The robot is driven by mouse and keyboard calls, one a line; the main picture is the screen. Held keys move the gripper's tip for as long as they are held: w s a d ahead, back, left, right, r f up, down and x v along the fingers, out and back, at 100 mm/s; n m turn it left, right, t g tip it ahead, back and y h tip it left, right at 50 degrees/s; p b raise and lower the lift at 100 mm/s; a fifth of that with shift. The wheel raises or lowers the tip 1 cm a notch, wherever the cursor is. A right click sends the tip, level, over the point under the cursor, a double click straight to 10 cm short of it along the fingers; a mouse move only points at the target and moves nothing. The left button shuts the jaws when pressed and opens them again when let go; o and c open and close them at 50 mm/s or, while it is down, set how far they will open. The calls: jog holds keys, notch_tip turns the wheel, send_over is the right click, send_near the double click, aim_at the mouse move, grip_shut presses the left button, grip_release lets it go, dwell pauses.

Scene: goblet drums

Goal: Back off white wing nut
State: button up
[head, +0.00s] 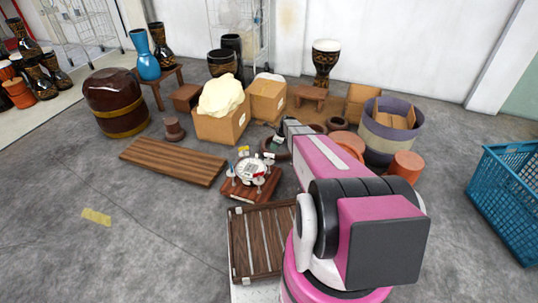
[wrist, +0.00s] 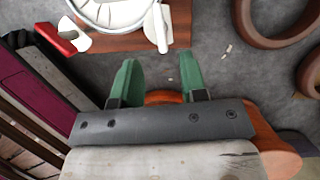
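A small round drum (head: 252,171) with a pale head sits on a reddish-brown wooden board (head: 236,194). Around its rim are small coloured and white fittings; a red one (wrist: 68,38) shows at the upper left of the wrist view. A thin white upright piece (wrist: 160,27) stands at the drum's edge in the wrist view. I cannot tell whether it is the white wing nut. My gripper (wrist: 157,57) has two green fingers, open with nothing between them. They are apart from the drum, which is cut off by the top of the wrist view.
A slatted wooden crate (head: 262,243) lies in front of the drum board, and a low plank platform (head: 173,162) to its left. Cardboard boxes (head: 222,127) stand behind. Brown rings (wrist: 268,40) lie right of my fingers. Open grey floor (head: 150,240) lies front left.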

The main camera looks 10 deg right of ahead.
aim_at(269, 157)
jog(key=x, duration=0.8)
jog(key=shift+a+f, duration=0.1)
jog(key=shift+f, duration=0.25)
grip_shut()
